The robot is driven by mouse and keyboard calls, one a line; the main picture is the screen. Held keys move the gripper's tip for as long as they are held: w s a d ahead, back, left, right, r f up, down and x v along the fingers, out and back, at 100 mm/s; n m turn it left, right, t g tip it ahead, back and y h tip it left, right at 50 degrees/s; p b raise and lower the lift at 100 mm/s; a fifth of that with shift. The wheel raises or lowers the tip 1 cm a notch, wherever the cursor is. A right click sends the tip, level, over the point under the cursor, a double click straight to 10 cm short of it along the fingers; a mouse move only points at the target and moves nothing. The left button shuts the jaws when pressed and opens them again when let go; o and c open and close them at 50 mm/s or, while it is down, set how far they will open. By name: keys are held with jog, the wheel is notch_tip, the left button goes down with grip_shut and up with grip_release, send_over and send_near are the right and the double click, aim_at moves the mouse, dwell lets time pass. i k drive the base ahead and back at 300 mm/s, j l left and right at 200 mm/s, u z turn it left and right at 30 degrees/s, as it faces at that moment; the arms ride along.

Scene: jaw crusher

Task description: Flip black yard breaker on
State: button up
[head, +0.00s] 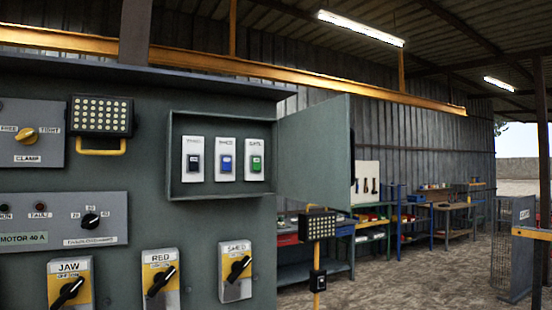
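The black breaker (195,163) is the leftmost of three breakers in a recessed box on the grey-green panel. It has a white plate, and its small label is too blurred to read surely. A blue breaker (226,163) is in the middle and a green breaker (257,163) is on the right. I cannot tell whether the black breaker's toggle is up or down. The breaker box (222,116) has its door (315,150) swung open to the right. My gripper is not in view.
Below the box are rotary switches labelled JAW (69,286), RED (161,279) and SHED (236,272). A lamp with a yellow handle (102,116) is on the panel at left. Workbenches (440,212) stand behind at right, and the ground right of the panel is partly clear.

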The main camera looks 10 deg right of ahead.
aim_at(193, 161)
jog(key=i+l+u, duration=0.15)
jog(key=l+u, duration=0.25)
jog(key=i+l+u, duration=0.15)
jog(key=u, duration=0.25)
jog(key=i+l+u, duration=0.1)
jog(key=l+u, duration=0.6)
jog(key=l, duration=1.75)
jog(key=k, duration=0.35)
jog(key=i+j+z, duration=0.25)
jog(key=j, duration=0.45)
jog(key=j+z, duration=0.25)
jog(key=j, duration=0.45)
